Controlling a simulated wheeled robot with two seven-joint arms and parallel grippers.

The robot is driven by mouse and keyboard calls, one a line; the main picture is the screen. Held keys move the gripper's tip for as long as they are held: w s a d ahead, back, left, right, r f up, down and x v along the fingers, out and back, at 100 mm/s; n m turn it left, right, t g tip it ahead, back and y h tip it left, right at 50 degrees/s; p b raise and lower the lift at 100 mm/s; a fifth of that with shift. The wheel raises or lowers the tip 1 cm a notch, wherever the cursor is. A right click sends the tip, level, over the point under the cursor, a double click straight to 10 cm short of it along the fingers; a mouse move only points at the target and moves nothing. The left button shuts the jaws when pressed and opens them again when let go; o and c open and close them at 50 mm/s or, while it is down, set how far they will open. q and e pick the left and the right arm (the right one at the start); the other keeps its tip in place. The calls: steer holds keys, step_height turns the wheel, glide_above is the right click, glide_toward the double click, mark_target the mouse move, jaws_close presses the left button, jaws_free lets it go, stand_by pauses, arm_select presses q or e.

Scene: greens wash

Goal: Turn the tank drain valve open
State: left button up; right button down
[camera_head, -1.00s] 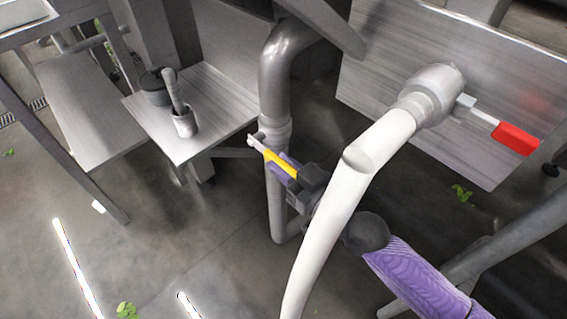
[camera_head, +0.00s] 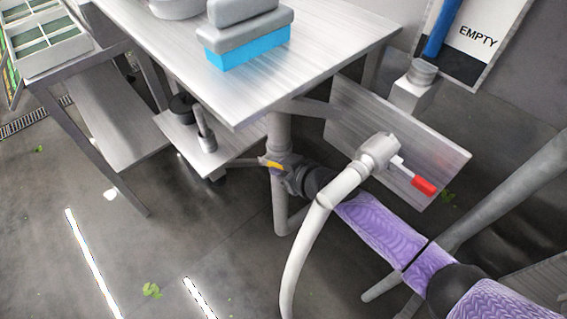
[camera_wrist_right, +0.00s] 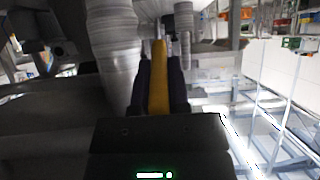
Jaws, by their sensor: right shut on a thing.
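The tank drain valve has a yellow lever handle (camera_head: 270,164) and sits at the grey vertical drain pipe (camera_head: 280,205) under the steel table. In the head view only a small yellow part of the handle shows. My right gripper (camera_head: 279,168) comes in from the right and is shut on the handle. In the right wrist view the yellow handle (camera_wrist_right: 160,75) lies between the two dark fingers, with the grey pipe (camera_wrist_right: 115,50) just left of them. My left gripper is not in view.
A white hose (camera_head: 325,200) with a red-handled valve (camera_head: 422,185) curves close in front of my right arm. The steel table (camera_head: 310,60), bearing a blue-and-grey block (camera_head: 245,45), overhangs the pipe. A low shelf (camera_head: 215,150) stands left of it.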

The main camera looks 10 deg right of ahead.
steer(key=shift+w+a+r+g+h+p, duration=0.15)
steer(key=shift+r+g+h+p, duration=0.2)
steer(key=shift+p, duration=0.2)
steer(key=c, duration=0.6)
jaws_free()
steer(key=shift+f, duration=0.1)
